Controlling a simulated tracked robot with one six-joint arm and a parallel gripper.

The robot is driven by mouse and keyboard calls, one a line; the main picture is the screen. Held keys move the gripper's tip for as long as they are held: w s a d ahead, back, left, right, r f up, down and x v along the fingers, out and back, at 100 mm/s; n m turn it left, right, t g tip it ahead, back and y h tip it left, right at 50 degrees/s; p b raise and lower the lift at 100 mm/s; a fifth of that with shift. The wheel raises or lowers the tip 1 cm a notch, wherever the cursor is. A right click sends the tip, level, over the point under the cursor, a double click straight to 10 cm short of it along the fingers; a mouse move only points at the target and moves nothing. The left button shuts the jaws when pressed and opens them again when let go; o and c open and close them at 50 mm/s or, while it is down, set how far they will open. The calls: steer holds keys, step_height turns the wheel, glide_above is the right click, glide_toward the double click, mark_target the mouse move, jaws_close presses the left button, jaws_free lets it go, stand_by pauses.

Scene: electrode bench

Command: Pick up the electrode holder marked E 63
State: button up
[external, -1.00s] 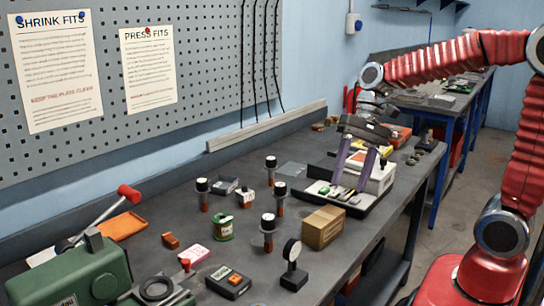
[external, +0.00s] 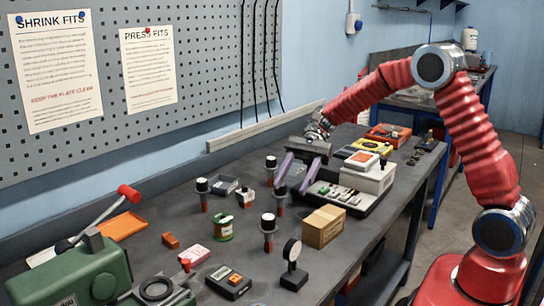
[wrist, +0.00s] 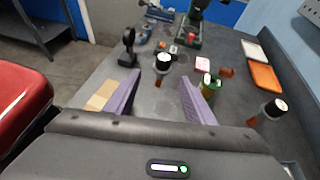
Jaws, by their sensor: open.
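Several electrode holders with black collars, pale round tops and copper-coloured lower ends stand upright on the bench. In the external view they are a front one (external: 268,231), a left one (external: 202,193), a back one (external: 271,170) and one near my fingers (external: 280,198). No E 63 marking is legible. My gripper (external: 291,188) is open and empty, its purple fingers pointing down beside the near one. In the wrist view one holder (wrist: 162,66) appears beyond and between the fingertips (wrist: 160,80), another (wrist: 270,111) at the right.
A black tray unit with a white box (external: 368,176) is right of my gripper. A green press (external: 70,277) fills the front left.

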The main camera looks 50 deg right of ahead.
mark_target(271, 216)
steer(key=shift+w+f+m+y, duration=0.25)
steer(key=shift+w+m+y, duration=0.05)
steer(key=shift+w, duration=0.3)
steer(key=shift+x, duration=4.3)
steer(key=shift+s+x, duration=0.15)
steer(key=shift+x, duration=1.15)
steer(key=shift+s+x, duration=0.1)
steer(key=shift+x, duration=1.25)
steer(key=shift+d+f, duration=0.1)
steer(key=shift+c, duration=0.2)
steer(key=c, duration=1.1)
